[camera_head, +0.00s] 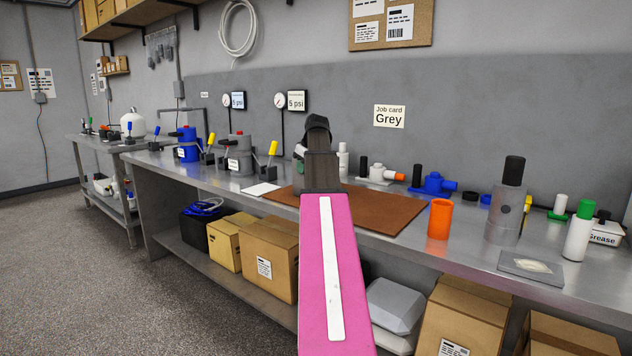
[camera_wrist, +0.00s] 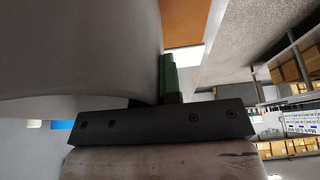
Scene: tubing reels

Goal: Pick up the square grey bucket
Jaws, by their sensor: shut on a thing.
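My gripper (camera_head: 319,135) is above the brown mat on the bench, at the end of my pink arm. Its green finger pad (camera_wrist: 170,75) presses against a large smooth pale grey thing (camera_wrist: 80,45) in the wrist view, and the jaws are shut on it. This thing has a curved edge and fills the upper left of that view; its whole shape is out of frame, so I cannot tell if it is the square bucket. In the head view my arm hides it. A pale grey angular object (camera_head: 397,305) lies on the lower shelf.
The brown mat (camera_head: 395,212) lies on the metal bench. To its right are an orange cup (camera_head: 440,219), a grey cylinder (camera_head: 506,205) and a green-capped bottle (camera_head: 579,232). Blue (camera_head: 187,146) and grey (camera_head: 238,157) pots stand left.

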